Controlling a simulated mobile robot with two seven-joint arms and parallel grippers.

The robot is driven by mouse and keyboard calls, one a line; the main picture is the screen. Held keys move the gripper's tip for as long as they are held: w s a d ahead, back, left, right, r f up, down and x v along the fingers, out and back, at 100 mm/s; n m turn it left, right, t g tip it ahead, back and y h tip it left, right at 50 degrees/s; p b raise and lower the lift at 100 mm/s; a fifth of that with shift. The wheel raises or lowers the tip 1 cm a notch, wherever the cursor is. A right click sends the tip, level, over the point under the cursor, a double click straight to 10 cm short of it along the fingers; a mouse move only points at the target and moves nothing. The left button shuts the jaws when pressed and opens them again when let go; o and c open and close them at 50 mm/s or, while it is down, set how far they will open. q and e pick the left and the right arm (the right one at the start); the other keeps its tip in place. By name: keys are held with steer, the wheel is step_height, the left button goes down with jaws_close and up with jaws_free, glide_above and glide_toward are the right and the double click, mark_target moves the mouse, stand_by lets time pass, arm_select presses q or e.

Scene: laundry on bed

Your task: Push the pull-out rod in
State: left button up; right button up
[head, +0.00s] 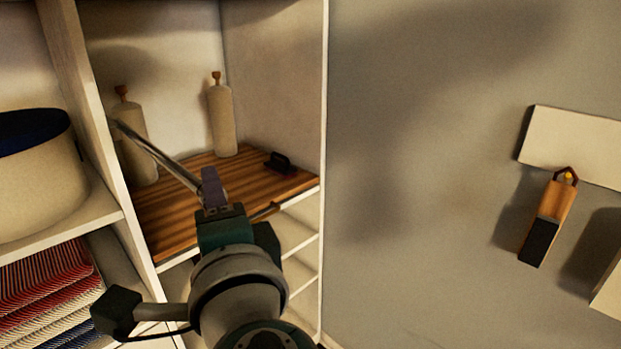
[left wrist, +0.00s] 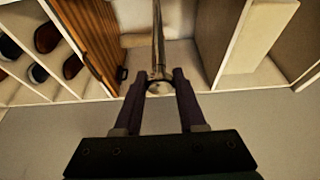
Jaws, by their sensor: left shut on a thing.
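The pull-out rod (head: 158,156) is a thin metal bar that sticks out of the upper closet compartment, above the wooden shelf. In the left wrist view the rod (left wrist: 158,40) runs away from the gripper into the closet, with its rounded near end between the fingers. My left gripper (head: 209,178) is shut on the rod's near end; its fingers also show in the left wrist view (left wrist: 160,78). The rod's far mount is not clear. My right gripper is not in view.
The wooden shelf (head: 178,216) holds two pale bottles (head: 143,153) (head: 222,122) and a small dark object (head: 279,162). A round basket (head: 36,175) and folded striped cloths (head: 45,295) are in the left compartments. An orange-and-black object (head: 548,220) hangs on the right wall.

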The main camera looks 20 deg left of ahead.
arm_select(q)
jaws_close()
stand_by(0.5)
steer(key=shift+a, duration=0.15)
steer(key=b, duration=0.7)
glide_toward(132, 137)
steer(key=w, duration=0.2)
steer(key=w+a, duration=0.1)
steer(key=w, duration=0.2)
steer(key=shift+w+a+f, duration=0.3)
steer(key=shift+a+f, duration=0.05)
steer(key=shift+f, duration=0.05)
steer(key=w+a, duration=0.1)
steer(key=a, duration=0.1)
steer(key=w+a+b, duration=0.1)
steer(key=a, duration=0.1)
steer(key=w+a+b, duration=0.1)
steer(key=a, duration=0.2)
steer(key=shift+r, duration=0.2)
steer(key=shift+a, duration=0.25)
steer(key=shift+a+f+b, duration=0.1)
steer(key=shift+f+b, duration=0.05)
steer(key=shift+b, duration=0.15)
